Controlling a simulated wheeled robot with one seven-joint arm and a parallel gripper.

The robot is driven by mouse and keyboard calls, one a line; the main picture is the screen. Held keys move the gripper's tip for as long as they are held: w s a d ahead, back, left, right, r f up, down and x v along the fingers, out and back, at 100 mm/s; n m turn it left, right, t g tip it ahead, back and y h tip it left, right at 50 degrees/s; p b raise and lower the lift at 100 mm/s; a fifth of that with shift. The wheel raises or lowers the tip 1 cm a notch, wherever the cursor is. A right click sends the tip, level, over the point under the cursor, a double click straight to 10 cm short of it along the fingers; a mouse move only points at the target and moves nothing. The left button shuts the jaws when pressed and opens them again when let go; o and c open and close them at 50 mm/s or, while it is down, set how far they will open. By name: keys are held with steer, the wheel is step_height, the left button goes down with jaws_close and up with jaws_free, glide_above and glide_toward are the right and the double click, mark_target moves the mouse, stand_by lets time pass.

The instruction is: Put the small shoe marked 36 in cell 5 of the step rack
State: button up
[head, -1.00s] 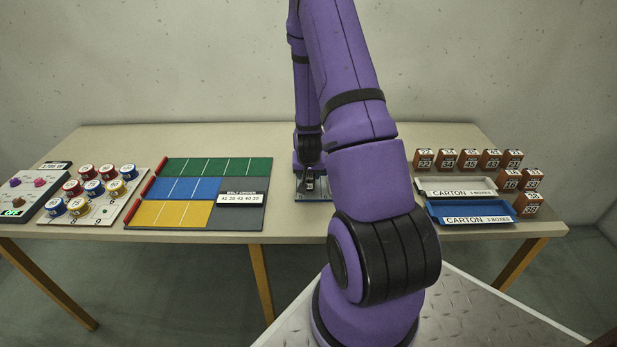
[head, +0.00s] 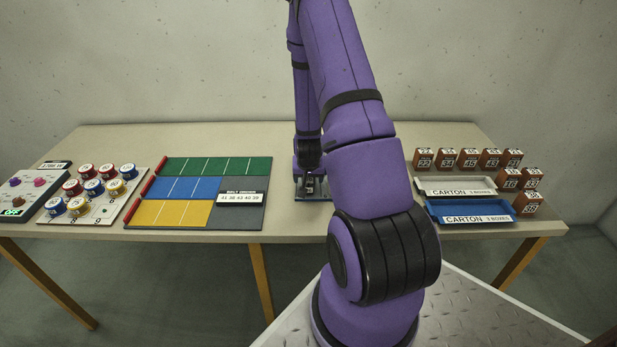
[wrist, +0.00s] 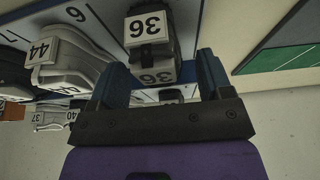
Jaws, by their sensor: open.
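The small dark shoe (wrist: 170,55) carries white 36 tags. It stands on the step rack, mostly seen from above in the wrist view. My gripper (wrist: 158,70) is open, with one finger on each side of this shoe's near end. I cannot tell whether the fingers touch it. The step rack (wrist: 98,10) is pale with blue edges; the cell numbers 6 and 7 show, but the 5 does not. In the head view the rack (head: 300,197) is small and largely hidden behind my arm, with my gripper (head: 309,178) over it.
A white shoe tagged 44 (wrist: 70,62) stands close left of the 36 shoe. Shoes tagged 40 and 37 (wrist: 52,117) lie farther left. The coloured mat (head: 200,190) is left of the rack. Cartons (head: 470,211) and brown boxes (head: 445,158) are at right.

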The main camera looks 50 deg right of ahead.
steer(key=s+a+r+n+t+y, duration=0.1)
steer(key=a+r+n, duration=0.1)
steer(key=a+r, duration=0.6)
steer(key=s+a+r+n, duration=0.1)
steer(key=a+r, duration=0.3)
steer(key=r, duration=0.8)
steer(key=a+r+n+t+y, duration=0.1)
steer(key=a+r+n, duration=0.1)
steer(key=a+r, duration=0.65)
steer(key=s+a+r+n, duration=0.2)
steer(key=s+a+r, duration=0.3)
steer(key=s+r, duration=0.2)
steer(key=s+a+r+n+y, duration=0.1)
steer(key=s+a+r+n, duration=0.2)
steer(key=s+a+r, duration=0.2)
steer(key=shift+s+a+r, duration=0.2)
steer(key=shift+s+r, duration=1.25)
steer(key=shift+s, duration=0.9)
